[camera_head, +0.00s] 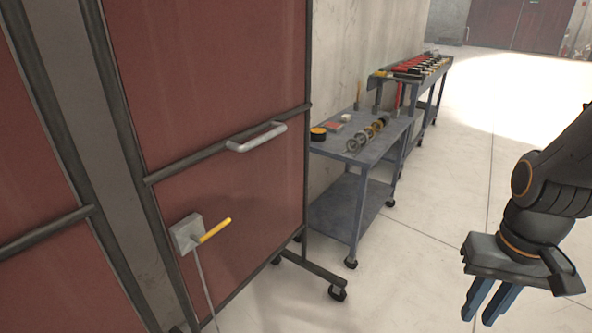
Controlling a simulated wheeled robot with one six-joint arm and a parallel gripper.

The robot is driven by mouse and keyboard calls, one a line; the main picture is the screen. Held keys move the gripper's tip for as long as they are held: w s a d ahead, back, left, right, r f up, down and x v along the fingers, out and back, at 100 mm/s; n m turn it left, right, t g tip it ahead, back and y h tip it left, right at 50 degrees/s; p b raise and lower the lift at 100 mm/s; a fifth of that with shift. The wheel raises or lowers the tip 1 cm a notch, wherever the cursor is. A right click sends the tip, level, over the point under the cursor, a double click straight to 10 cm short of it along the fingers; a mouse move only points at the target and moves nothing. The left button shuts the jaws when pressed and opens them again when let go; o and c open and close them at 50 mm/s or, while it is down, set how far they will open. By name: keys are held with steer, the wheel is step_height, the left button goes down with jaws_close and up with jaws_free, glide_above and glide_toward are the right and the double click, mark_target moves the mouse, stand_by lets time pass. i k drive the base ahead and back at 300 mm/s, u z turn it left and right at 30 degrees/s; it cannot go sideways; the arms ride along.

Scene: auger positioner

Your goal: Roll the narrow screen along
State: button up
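The narrow screen (240,68) is a tall red panel in a dark metal frame, standing on caster wheels at the left of the view. A pale bar handle (257,137) sticks out from its crossbar. Lower down is a grey box with a yellow lever (215,230), with a thin rod running down from it. The screen's top is out of view. My gripper (489,302) hangs at the lower right, well apart from the screen, pointing down. Its two blue fingers show a gap between them, with nothing held.
A grey wheeled cart (383,146) with an auger-like part and small items stands right behind the screen. Another bench (431,72) with red and black items stands farther back along the wall. Another red panel (45,270) is at the far left. The floor (440,200) in the middle is clear.

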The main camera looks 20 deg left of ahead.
mark_target(217, 94)
steer(key=u, duration=1.7)
